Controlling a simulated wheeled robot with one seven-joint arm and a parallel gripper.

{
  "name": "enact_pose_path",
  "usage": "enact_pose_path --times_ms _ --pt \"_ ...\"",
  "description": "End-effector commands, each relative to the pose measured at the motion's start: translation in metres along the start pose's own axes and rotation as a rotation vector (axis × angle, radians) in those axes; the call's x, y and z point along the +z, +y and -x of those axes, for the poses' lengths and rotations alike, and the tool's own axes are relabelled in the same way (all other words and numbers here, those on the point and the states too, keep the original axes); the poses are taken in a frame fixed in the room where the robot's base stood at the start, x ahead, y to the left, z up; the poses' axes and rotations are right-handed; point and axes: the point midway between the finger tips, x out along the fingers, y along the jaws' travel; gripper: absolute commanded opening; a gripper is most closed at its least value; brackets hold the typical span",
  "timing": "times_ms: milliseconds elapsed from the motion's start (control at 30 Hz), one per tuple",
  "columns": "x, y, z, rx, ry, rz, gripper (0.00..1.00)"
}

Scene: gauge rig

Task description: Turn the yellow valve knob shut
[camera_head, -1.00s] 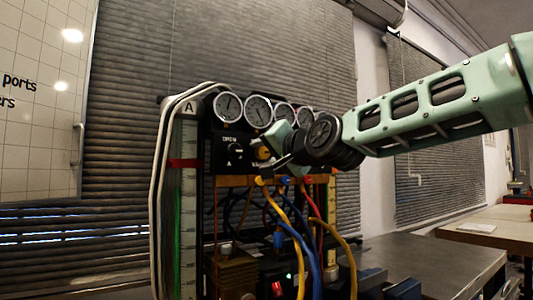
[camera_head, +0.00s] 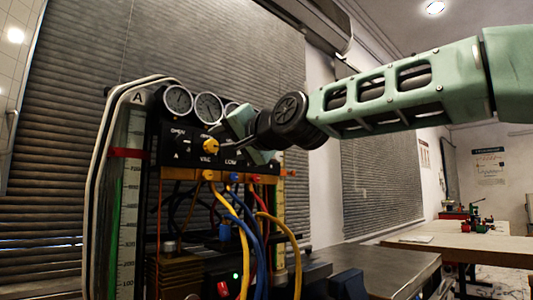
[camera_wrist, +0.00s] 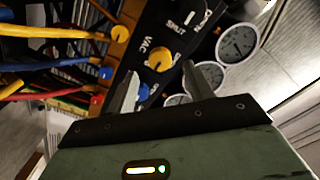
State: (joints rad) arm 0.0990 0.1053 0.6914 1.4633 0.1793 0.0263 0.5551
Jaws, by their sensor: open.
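The yellow valve knob (camera_head: 210,146) sits on the black front panel of the gauge rig, marked VAC. It also shows in the wrist view (camera_wrist: 160,59), face on, with a dark pointer mark. My gripper (camera_head: 228,142) is just to the right of the knob in the head view. In the wrist view my gripper (camera_wrist: 161,76) is open, with one finger on each side below the knob. The fingers look apart from the knob, with nothing held. The left finger partly covers a blue knob (camera_wrist: 143,92) beside the yellow one.
Round gauges (camera_head: 179,99) line the rig's top. Yellow, blue and red hoses (camera_head: 245,225) hang from ports below the panel. A grey bench (camera_head: 390,270) stands at the right.

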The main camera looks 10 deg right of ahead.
Motion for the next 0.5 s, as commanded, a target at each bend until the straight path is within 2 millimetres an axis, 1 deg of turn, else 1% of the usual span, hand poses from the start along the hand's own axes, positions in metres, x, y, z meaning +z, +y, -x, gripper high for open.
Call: enact_pose_path --times_ms 33,500 --pt "0.004 0.005 0.004 -0.001 0.004 0.001 0.52" --pt "0.005 0.005 0.042 0.0 0.003 0.001 0.52"
